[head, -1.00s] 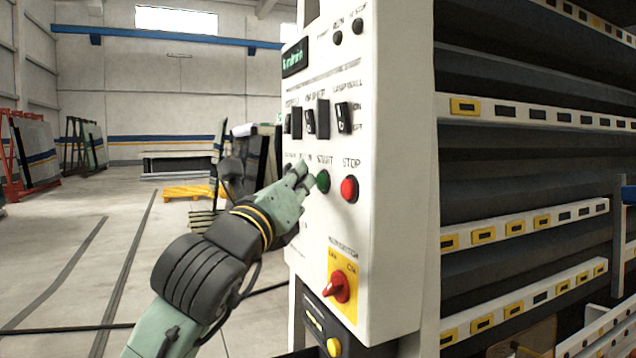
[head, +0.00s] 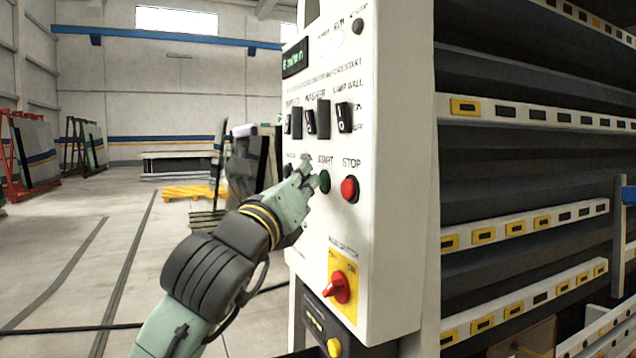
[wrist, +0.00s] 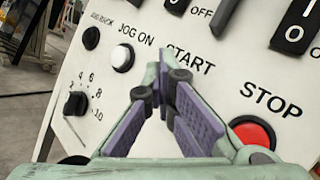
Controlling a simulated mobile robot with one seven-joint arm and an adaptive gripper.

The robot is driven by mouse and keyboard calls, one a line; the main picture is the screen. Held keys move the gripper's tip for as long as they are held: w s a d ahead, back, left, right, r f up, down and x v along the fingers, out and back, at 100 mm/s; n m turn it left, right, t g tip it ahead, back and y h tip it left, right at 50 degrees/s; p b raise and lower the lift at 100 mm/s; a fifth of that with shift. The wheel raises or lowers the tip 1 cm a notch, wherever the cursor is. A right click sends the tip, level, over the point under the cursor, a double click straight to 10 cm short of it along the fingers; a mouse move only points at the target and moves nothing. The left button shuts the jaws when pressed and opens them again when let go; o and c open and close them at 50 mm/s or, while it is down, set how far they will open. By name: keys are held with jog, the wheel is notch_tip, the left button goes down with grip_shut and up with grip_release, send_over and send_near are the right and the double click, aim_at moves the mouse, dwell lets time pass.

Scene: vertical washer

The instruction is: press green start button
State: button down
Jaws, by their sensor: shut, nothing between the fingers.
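The green start button (head: 324,182) sits on the white control panel (head: 388,240) under the START label, left of the red stop button (head: 349,189). My gripper (head: 309,173) is shut and empty, with its fingertips at the left edge of the green button in the head view. I cannot tell for certain whether they touch it. The red stop button (wrist: 254,134) shows to the right.
A white JOG ON button (wrist: 122,58) and a dial (wrist: 76,103) lie left of the fingers. Black switches (head: 323,119) sit above, and a red rotary switch (head: 337,287) below. Washer racks (head: 525,110) stand to the right. The floor at left is open.

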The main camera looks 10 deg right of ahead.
jog(key=shift+s+a, duration=0.3)
jog(key=shift+a, duration=0.5)
